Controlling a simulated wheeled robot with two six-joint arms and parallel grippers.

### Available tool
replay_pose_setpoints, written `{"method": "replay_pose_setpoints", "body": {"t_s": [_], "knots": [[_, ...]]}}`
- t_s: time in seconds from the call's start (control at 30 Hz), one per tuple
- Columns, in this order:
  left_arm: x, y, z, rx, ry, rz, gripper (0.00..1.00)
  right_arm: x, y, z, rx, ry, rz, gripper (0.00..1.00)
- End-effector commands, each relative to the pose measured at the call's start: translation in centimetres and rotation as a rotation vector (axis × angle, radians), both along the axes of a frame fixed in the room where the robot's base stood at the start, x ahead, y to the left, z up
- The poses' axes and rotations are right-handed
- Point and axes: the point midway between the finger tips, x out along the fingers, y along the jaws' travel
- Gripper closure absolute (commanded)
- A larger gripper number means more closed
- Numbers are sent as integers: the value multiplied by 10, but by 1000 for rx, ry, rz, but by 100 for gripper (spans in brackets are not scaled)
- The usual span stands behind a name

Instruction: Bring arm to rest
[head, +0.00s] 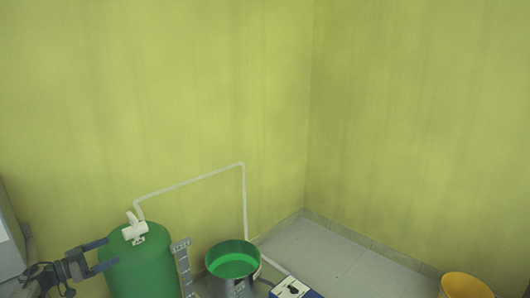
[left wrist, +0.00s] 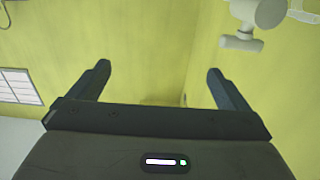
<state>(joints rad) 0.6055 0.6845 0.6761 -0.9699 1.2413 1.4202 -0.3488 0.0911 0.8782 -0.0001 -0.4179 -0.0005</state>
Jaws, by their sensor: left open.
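My left gripper (head: 101,254) comes in from the lower left of the head view, with its two dark fingers spread apart. It is open and empty, and its fingers overlap the left side of a green tank (head: 150,264) in the picture; I cannot tell whether they touch it. The left wrist view shows the same open gripper (left wrist: 160,88) with only yellow wall between the fingers. A white valve (head: 134,229) sits on top of the tank. In the left wrist view a white fitting (left wrist: 256,18) shows at the upper right. My right gripper is not in view.
A white pipe (head: 190,182) rises from the tank valve and drops beside a metal pot (head: 240,284) with green contents. A blue and white box (head: 292,289) stands right of the pot. A yellow bucket (head: 465,286) is at the lower right. Tiled floor (head: 330,258) between is clear.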

Motion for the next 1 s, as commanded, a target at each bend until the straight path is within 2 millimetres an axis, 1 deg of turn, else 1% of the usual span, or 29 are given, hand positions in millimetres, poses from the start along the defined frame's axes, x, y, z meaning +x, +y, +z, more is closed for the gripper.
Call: {"method": "replay_pose_setpoints", "body": {"t_s": [0.03, 0.27, 0.4, 0.53, 0.67, 0.77, 0.87, 0.97, 1.0], "knots": [[2, -5, -3, 6, -13, 14, 2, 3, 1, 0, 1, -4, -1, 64], [11, -19, -10, 34, -67, 93, 2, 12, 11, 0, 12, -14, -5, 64], [15, -32, -16, 55, -105, 161, 2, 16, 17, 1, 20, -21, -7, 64], [17, -46, -23, 74, -141, 243, 2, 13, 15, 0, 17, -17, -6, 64], [15, -64, -32, 95, -168, 352, 2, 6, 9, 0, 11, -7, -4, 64], [5, -82, -43, 115, -173, 469, 2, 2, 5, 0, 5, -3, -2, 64], [-14, -101, -57, 137, -141, 603, 2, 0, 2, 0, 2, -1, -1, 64], [-41, -117, -73, 164, -69, 727, 2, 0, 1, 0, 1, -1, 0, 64], [-53, -124, -80, 175, -30, 772, 2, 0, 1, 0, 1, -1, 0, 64]]}}
